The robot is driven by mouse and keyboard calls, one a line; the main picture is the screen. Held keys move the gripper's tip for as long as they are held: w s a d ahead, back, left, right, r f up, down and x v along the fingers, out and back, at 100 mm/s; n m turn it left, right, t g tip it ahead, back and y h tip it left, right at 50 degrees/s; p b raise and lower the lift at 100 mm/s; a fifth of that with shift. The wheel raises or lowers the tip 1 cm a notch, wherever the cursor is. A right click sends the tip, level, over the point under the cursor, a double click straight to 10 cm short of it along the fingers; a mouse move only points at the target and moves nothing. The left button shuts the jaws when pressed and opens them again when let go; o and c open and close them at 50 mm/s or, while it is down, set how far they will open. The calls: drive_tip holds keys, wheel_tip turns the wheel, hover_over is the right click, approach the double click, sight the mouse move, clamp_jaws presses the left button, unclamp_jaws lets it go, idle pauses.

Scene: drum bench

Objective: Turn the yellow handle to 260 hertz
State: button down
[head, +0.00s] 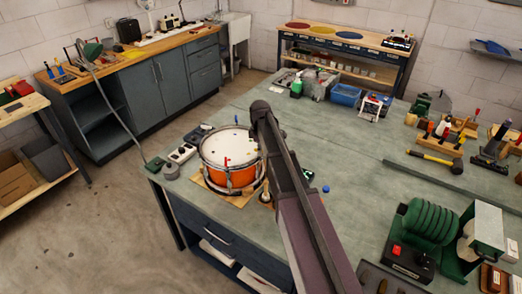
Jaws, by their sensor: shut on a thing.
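An orange drum (228,180) with a white head (225,147) and metal rim stands on a wooden board (203,184) near the bench's left corner. A small red mark or part (226,161) shows at the front of the head. My dark arm crosses in front of the drum's right side and hides part of it. I cannot make out my gripper; it is hidden by the arm. I cannot make out a yellow handle on the drum or any hertz reading.
A small white box (182,153) and a grey round thing (171,172) sit left of the drum. A blue cap (326,188) lies to its right. A hammer (434,161), tools and a green machine (428,222) stand further right. The bench (372,190) is clear between.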

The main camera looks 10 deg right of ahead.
drive_tip(key=shift+m, duration=0.4)
drive_tip(key=m, duration=0.4)
drive_tip(key=shift+s+m, duration=0.1)
drive_tip(key=shift+m, duration=1.8)
drive_tip(key=c, duration=0.7)
unclamp_jaws()
drive_tip(key=shift+r, duration=0.1)
